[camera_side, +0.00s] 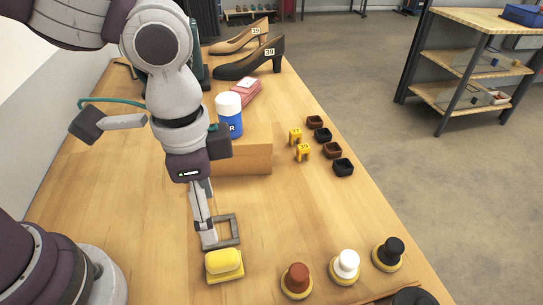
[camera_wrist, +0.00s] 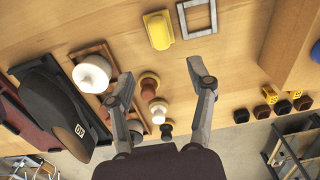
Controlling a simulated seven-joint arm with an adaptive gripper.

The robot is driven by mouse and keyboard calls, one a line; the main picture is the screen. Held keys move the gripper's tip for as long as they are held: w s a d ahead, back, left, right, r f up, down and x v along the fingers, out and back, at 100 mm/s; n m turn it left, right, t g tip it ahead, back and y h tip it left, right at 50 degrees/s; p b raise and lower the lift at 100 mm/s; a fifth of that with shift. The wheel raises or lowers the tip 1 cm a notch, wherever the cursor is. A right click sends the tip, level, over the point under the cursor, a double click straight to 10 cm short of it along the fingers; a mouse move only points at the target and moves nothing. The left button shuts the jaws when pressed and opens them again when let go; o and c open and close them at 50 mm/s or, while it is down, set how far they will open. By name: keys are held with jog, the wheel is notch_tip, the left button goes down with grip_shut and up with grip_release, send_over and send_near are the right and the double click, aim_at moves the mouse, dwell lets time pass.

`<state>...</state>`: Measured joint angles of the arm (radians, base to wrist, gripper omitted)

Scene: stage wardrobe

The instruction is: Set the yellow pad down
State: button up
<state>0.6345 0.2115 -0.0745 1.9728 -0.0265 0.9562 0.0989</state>
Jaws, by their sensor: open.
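The yellow pad (camera_side: 224,263) is a rounded yellow block on a darker yellow base. It rests on the wooden table at the front, beside a grey square frame (camera_side: 236,229) and outside it. The wrist view also shows the pad (camera_wrist: 159,30) and the empty frame (camera_wrist: 214,18). My gripper (camera_side: 208,243) is low, just behind the pad in the side view. In the wrist view my gripper (camera_wrist: 160,70) has its fingers wide apart with nothing between the tips, and the pad lies beyond them, apart from both.
Brown (camera_side: 296,277), white (camera_side: 345,264) and black (camera_side: 390,251) round-handled daubers stand at front right. A wooden block (camera_side: 245,158), a blue-and-white container (camera_side: 230,115), small yellow and dark pieces and shoes (camera_side: 250,65) are farther back. The table between frame and daubers is clear.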

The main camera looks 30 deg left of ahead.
jog(key=a+r+n+t, duration=0.2)
jog(key=a+r+n, duration=0.1)
jog(key=a, duration=0.4)
jog(key=a+r+n+t, duration=0.3)
jog(key=a+r+n, duration=0.1)
jog(key=a, duration=0.3)
jog(key=shift+s+a+r+n, duration=0.2)
jog(key=shift+s+n, duration=0.25)
jog(key=shift+n, duration=0.35)
jog(key=shift+o, duration=1)
jog(key=shift+s+a+t, duration=0.15)
jog(key=shift+a+t, duration=0.05)
jog(key=shift+t, duration=0.1)
jog(key=o, duration=0.5)
